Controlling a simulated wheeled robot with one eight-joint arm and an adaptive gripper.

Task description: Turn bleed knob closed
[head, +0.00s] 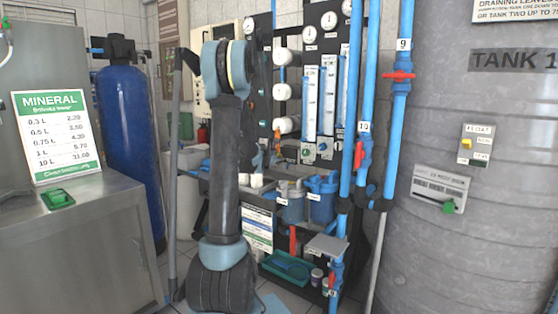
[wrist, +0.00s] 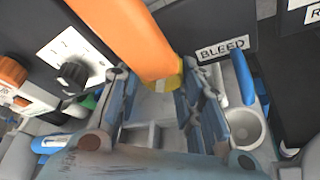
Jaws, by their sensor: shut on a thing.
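In the wrist view, an orange bar-shaped handle (wrist: 135,38) with a yellowish end comes down from the top between my gripper's fingers. I take it as the bleed knob, since a BLEED label (wrist: 222,49) is on the dark panel just right of it. My gripper (wrist: 160,95) is shut on this handle, with one finger on each side. The inner contact is partly hidden by the handle and the fingers. In the head view my arm stands in front of the rack, and the grip cannot be made out clearly there.
A black knob (wrist: 72,75) on a white marked plate and an orange knob (wrist: 12,72) are left of my gripper. A blue lever (wrist: 243,78) is close on its right. Blue pipes (head: 362,100) and a grey tank (head: 475,240) stand right of the rack.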

